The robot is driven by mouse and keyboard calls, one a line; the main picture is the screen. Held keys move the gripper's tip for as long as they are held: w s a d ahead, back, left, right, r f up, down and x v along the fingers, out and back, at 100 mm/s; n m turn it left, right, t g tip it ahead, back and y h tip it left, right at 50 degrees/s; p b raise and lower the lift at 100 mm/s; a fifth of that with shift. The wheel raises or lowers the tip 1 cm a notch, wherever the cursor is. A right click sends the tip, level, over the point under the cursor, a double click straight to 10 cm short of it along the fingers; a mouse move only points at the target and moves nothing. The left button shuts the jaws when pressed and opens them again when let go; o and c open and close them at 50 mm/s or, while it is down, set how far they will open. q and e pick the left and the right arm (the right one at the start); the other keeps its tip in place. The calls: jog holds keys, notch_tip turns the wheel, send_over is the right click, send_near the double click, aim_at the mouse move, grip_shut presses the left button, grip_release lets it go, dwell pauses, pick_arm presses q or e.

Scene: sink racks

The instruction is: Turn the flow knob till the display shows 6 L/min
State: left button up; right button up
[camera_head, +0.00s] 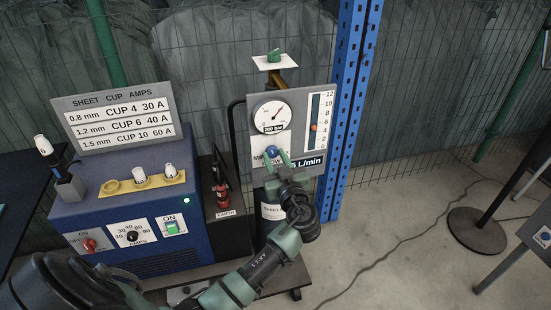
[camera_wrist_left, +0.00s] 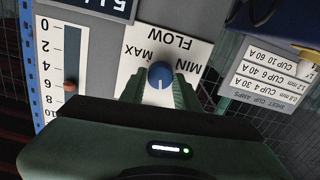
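The blue flow knob (camera_head: 271,151) sits on the white MIN–MAX FLOW plate of the grey gauge panel (camera_head: 326,160). In the left wrist view, upside down, the knob (camera_wrist_left: 160,74) shows a white pointer mark toward the picture's bottom. My left gripper (camera_head: 277,156) is at the knob. Its two green fingers (camera_wrist_left: 159,88) stand on either side, with narrow gaps visible. The display (camera_head: 308,162) appears to read 5 L/min, its left part hidden by the gripper. The orange float (camera_head: 313,128) in the tube stands between 4 and 6. My right gripper is out of view.
A blue welding unit (camera_head: 125,190) with a sheet-cup-amps sign (camera_head: 115,118) stands left of the panel. A blue perforated post (camera_head: 345,110) rises just right of it. A round-based stand (camera_head: 476,230) is farther right. The floor between is open, crossed by a cable.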

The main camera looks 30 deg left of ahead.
pick_arm(q)
grip_shut()
jog(key=shift+f+m+b, duration=0.15)
jog(key=shift+m+b, duration=0.25)
jog(key=shift+m, duration=0.4)
jog(key=o, duration=0.8)
grip_release()
jog(key=shift+d, duration=0.1)
